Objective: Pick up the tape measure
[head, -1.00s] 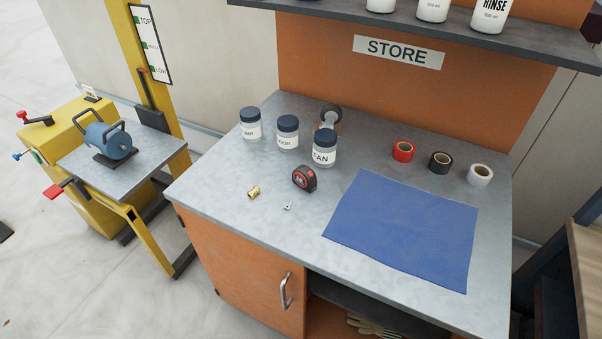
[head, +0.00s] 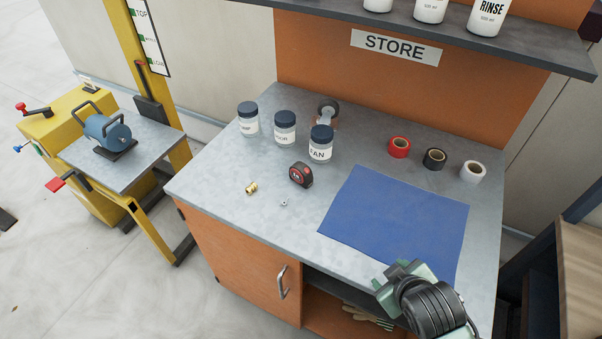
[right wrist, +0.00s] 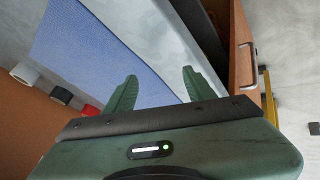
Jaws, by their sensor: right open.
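The tape measure (head: 301,174), black with a red face, stands on the grey metal bench top, left of the blue mat. My right gripper (head: 388,278) has come in at the lower right of the head view, over the bench's front edge and the near part of the mat. In the right wrist view its two green fingers (right wrist: 158,92) are apart with nothing between them. The tape measure does not show in the right wrist view. My left gripper is in neither view.
Three labelled jars (head: 285,127) and a tape dispenser (head: 328,112) stand behind the tape measure. A brass fitting (head: 251,188) and a small metal piece (head: 284,202) lie in front of it. The blue mat (head: 400,220) lies right, with tape rolls (head: 434,159) behind. A shelf (head: 450,45) overhangs the back.

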